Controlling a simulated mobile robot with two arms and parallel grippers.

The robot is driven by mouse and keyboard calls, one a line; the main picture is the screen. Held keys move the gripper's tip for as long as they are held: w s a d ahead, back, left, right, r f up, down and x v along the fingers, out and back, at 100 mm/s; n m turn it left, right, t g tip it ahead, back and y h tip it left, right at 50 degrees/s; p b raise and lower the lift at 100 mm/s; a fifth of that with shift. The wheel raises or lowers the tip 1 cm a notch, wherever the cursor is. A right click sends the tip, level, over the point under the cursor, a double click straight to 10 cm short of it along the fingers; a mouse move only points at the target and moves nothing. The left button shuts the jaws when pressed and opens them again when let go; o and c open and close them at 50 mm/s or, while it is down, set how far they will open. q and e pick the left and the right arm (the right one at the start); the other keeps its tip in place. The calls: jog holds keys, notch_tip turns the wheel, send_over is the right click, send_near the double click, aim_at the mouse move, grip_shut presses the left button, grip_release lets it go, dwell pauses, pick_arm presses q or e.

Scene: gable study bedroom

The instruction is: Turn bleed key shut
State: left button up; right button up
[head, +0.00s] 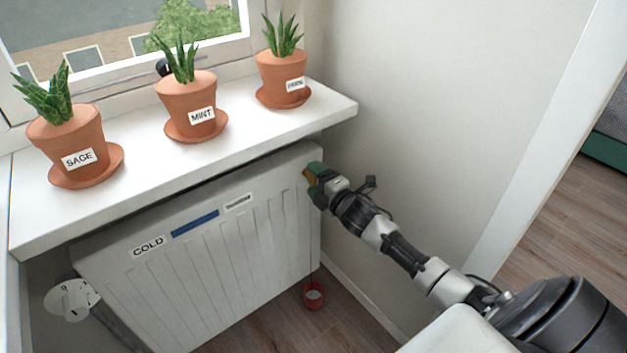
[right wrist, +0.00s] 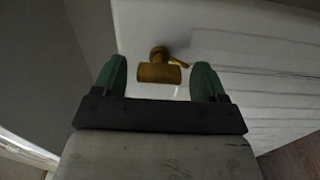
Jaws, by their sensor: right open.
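The brass bleed key (right wrist: 158,72) sits on the upper corner of the white radiator (head: 215,255), in the right wrist view. In the head view only a small brass-coloured bit of it (head: 308,174) shows beside my gripper. My right gripper (head: 313,178) is at the radiator's upper right end. In the right wrist view its two green fingers (right wrist: 159,80) are open, one on each side of the key, with gaps visible to both. The key's crossbar lies roughly level between the fingertips. My left gripper is not in view.
Three potted plants labelled SAGE (head: 67,140), MINT (head: 188,100) and a third (head: 283,72) stand on the white sill (head: 240,135) above the radiator. A small red cup (head: 313,295) is below its right end. A white valve knob (head: 72,300) is at left.

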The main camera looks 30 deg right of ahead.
jog(key=shift+w, duration=0.5)
jog(key=c, duration=0.9)
